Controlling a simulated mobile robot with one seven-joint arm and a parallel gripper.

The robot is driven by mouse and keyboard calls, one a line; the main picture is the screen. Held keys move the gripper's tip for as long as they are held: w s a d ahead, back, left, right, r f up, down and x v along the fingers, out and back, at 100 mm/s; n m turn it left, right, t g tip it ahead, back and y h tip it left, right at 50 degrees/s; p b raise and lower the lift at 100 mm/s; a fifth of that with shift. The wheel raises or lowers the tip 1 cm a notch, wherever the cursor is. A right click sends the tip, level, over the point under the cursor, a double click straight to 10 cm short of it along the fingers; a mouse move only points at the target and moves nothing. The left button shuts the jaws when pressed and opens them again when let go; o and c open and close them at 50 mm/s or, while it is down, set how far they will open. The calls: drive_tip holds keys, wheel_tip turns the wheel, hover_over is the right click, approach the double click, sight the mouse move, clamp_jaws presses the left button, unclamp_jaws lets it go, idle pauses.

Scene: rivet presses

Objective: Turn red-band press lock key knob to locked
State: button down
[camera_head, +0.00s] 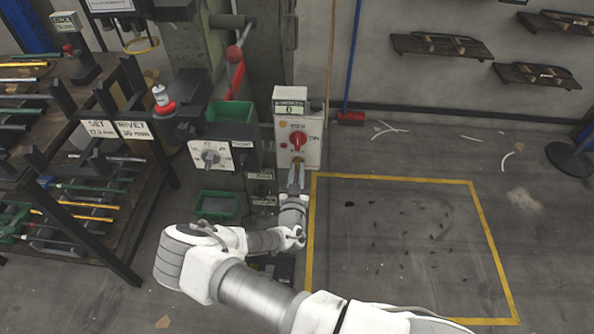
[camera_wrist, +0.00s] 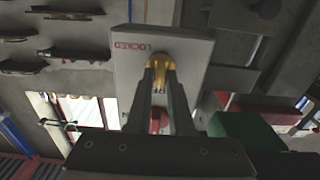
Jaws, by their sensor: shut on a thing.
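The press's pale control box (camera_head: 312,154) hangs on the green-grey press column and carries a red rotary knob (camera_head: 298,140). The small yellow lock key knob (camera_wrist: 158,64) sits on the box's lower part. My gripper (camera_head: 297,170) reaches up to the box from below. In the wrist view, my gripper's two dark fingers (camera_wrist: 159,78) are shut on the yellow knob, hiding part of it. A red label (camera_wrist: 132,46), seemingly reading LOCKED, stands beside the knob. The red rotary knob (camera_wrist: 158,119) shows partly between the fingers.
Left of the control box are a white dial panel (camera_head: 211,156), a green bin (camera_head: 230,112) and a lower green tray (camera_head: 218,205). A tool rack (camera_head: 130,225) stands at far left. A red press lever (camera_head: 235,70) is above. The yellow-outlined floor (camera_head: 400,240) is mostly clear.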

drive_tip(key=shift+m, duration=0.3)
drive_tip(key=m, duration=0.3)
drive_tip(key=shift+d+m, duration=0.15)
drive_tip(key=shift+m, duration=0.15)
drive_tip(key=m+b, duration=0.1)
drive_tip(key=m, duration=0.4)
drive_tip(key=shift+f+b, duration=0.1)
drive_tip(key=shift+b, duration=0.2)
drive_tip(key=shift+m+b, duration=2.05)
drive_tip(key=shift+m, duration=2.25)
drive_tip(key=c, duration=0.8)
unclamp_jaws()
